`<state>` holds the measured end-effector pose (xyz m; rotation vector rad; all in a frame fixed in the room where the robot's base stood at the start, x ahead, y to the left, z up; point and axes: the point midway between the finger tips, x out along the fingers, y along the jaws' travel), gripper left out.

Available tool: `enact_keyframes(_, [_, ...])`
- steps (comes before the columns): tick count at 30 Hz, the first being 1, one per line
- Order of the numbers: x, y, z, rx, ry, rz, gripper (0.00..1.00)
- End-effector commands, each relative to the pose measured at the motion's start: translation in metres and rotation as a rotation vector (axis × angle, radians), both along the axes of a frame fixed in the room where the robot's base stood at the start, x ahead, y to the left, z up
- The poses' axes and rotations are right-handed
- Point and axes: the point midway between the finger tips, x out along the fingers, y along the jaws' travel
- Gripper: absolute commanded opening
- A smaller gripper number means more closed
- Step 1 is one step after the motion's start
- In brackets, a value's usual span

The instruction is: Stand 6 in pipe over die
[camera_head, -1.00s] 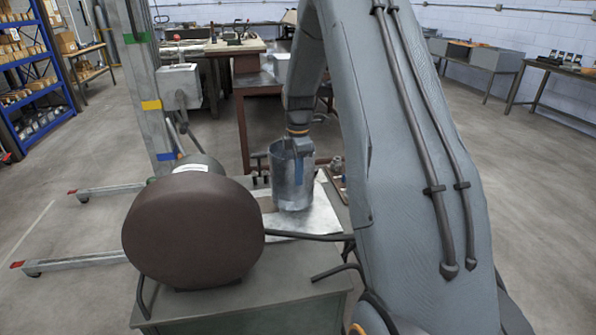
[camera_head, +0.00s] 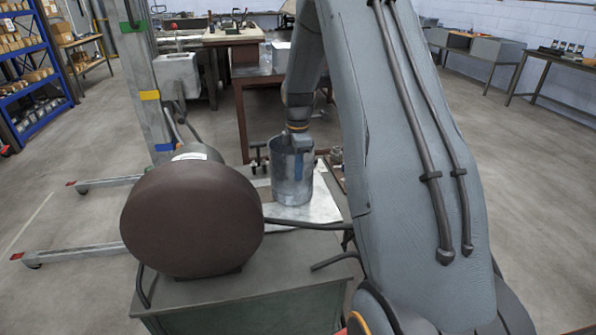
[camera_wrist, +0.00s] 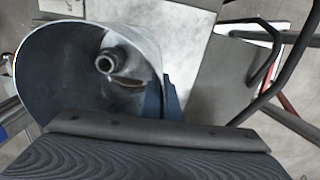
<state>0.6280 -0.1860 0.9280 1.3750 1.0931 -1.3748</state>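The 6 in pipe (camera_head: 283,185) is a grey galvanised cylinder, upright over the pale plate on the bench. It also shows in the wrist view (camera_wrist: 60,75), where I look into its open top. My gripper (camera_head: 298,163) is at its upper rim, with a blue finger against the wall nearest the camera. In the wrist view the blue fingers (camera_wrist: 160,102) sit at the pipe's right rim and appear closed on the wall. A round hollow metal fitting (camera_wrist: 105,62) shows inside the pipe; I cannot tell if it belongs to the die. The pipe's lower edge contact is unclear.
A large brown round housing (camera_head: 190,220) stands on the bench left of the pipe. The pale plate (camera_head: 310,212) lies under the pipe. Dark hoses (camera_head: 310,224) run at the right. A steel mast (camera_head: 140,70) stands behind at left.

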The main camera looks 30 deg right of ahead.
Motion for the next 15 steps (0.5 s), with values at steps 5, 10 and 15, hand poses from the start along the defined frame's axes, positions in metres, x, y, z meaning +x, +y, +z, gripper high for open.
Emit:
enact_keyframes(5, [0.0007,-0.0003,0.0000,0.000,-0.002,0.000,0.00])
enact_keyframes(10, [0.0007,-0.0002,-0.0028,0.000,-0.002,0.000,0.00])
enact_keyframes(15, [0.0007,-0.0002,-0.0058,0.000,-0.002,0.000,0.00])
